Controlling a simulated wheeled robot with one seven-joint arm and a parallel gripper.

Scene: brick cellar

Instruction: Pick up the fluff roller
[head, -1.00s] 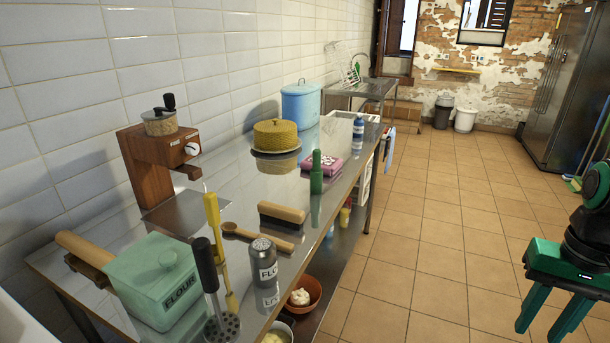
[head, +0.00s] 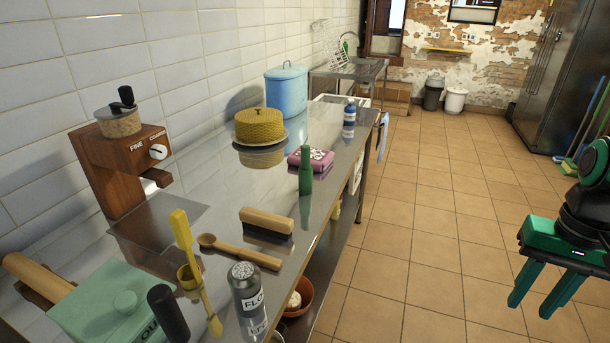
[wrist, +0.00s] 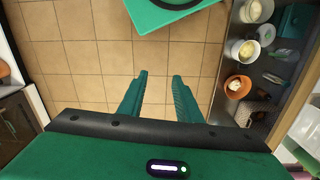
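No object in view is clearly a fluff roller. A wooden cylinder (head: 37,275) lies at the lower left behind a green flour box, partly hidden, and I cannot tell what it is. A wooden-backed piece with a dark underside (head: 266,222) lies mid-counter and looks like a brush. A slim green upright object (head: 305,172) stands beyond it near the counter's front edge, possibly a bottle. My gripper (head: 530,308) is open and empty, out over the floor right of the counter. In the wrist view my gripper (wrist: 159,75) has its fingers apart above bare tiles.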

